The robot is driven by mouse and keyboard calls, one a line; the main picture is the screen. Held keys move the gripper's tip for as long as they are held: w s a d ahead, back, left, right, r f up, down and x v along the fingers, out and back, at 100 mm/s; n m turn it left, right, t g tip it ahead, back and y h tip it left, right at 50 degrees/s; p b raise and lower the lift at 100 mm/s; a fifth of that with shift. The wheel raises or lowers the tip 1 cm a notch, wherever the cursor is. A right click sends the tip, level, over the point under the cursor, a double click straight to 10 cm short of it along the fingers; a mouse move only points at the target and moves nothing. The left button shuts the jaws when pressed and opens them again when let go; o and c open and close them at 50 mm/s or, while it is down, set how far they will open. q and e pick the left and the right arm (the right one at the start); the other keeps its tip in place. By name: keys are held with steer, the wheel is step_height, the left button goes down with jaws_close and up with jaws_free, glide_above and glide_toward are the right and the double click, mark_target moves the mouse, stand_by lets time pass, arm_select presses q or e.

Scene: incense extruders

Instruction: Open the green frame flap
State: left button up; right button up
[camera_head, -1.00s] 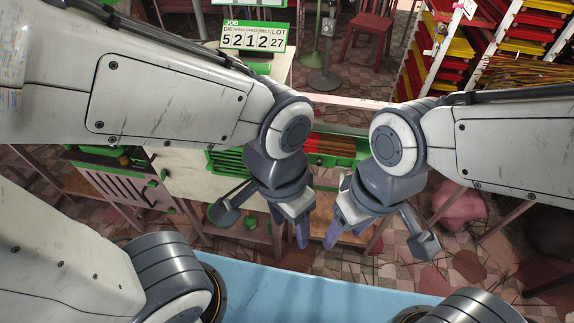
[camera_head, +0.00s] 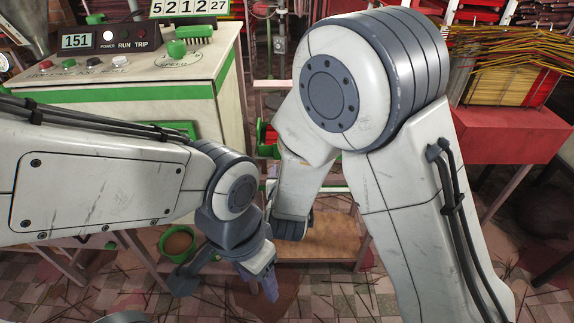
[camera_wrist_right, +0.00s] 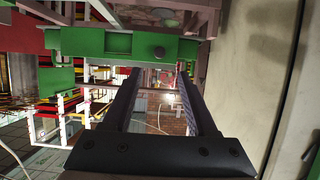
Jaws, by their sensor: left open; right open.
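A green frame bar (camera_wrist_right: 105,42) with a dark round knob (camera_wrist_right: 158,53) runs across the upper part of the right wrist view; I cannot tell whether it is the flap itself. My right gripper (camera_wrist_right: 158,85) is open, its two dark fingers pointing towards the bar with nothing seen between them. Whether they touch it is not clear. In the head view my right arm reaches forward and its fingers are hidden. A green-edged part (camera_head: 266,140) shows beside that arm, mostly covered. My left gripper (camera_head: 268,285) is open and empty, low in the middle.
A pale cabinet with green trim (camera_head: 120,95) stands at the left, with lamps and buttons on top. A pale panel (camera_wrist_right: 240,80) stands close on the right in the wrist view. A green bowl (camera_head: 180,243) sits low. Racks with red and yellow sticks (camera_head: 510,80) stand at the right.

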steer(key=b+x, duration=0.1)
steer(key=x, duration=0.9)
steer(key=shift+w, duration=0.1)
jaws_close()
